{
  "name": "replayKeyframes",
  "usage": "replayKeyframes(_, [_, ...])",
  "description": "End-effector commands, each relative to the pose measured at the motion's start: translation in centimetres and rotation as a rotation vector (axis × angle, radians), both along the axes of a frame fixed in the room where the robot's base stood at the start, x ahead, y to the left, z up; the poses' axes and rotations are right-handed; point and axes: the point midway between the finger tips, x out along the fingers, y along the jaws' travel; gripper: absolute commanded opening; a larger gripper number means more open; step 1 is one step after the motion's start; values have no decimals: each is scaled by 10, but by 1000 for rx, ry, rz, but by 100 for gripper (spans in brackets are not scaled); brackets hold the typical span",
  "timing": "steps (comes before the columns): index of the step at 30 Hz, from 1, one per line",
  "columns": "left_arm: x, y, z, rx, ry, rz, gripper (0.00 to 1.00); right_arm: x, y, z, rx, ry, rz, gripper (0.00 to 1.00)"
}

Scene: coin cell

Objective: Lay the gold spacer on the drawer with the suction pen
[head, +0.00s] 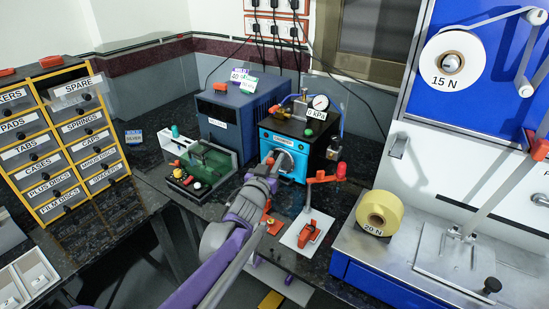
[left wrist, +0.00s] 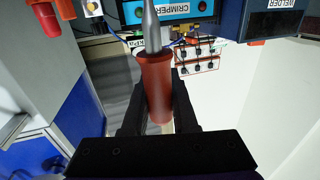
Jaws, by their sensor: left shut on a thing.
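My left gripper (head: 277,160) is in front of the crimper in the head view. In the left wrist view its black fingers (left wrist: 158,98) are shut on the red handle of the suction pen (left wrist: 156,75), whose grey tip points away from the gripper. I cannot make out the pen clearly in the head view. The drawer cabinet (head: 37,138) stands at the left with labelled drawers. Its top right drawer, marked SPARE (head: 77,87), sticks out. I cannot make out a gold spacer in either view. My right gripper is not in view.
The crimper (head: 268,143) and the welder (head: 219,128) stand at the back. A green-and-grey fixture (head: 207,158) lies left of my arm.

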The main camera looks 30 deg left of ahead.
Motion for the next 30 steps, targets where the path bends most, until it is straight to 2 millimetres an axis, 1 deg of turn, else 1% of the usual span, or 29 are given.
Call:
replayKeyframes(8, [0, 0, -2, 0, 0, 0, 0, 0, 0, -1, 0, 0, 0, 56])
replayKeyframes(10, [1, 0, -12, 0, 0, 0, 0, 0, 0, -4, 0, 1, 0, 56])
replayKeyframes(12, [1, 0, -28, 0, 1, -1, 0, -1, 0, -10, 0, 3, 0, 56])
replayKeyframes(15, [1, 0, -45, 0, 0, -1, 0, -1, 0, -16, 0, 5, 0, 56])
replayKeyframes(18, [0, 0, -52, 0, 0, -1, 0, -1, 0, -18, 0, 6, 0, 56])
replayKeyframes(23, [0, 0, -57, 0, 0, -1, 0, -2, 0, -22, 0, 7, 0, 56])
replayKeyframes(30, [0, 0, -76, 0, 0, -1, 0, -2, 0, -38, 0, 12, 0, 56])
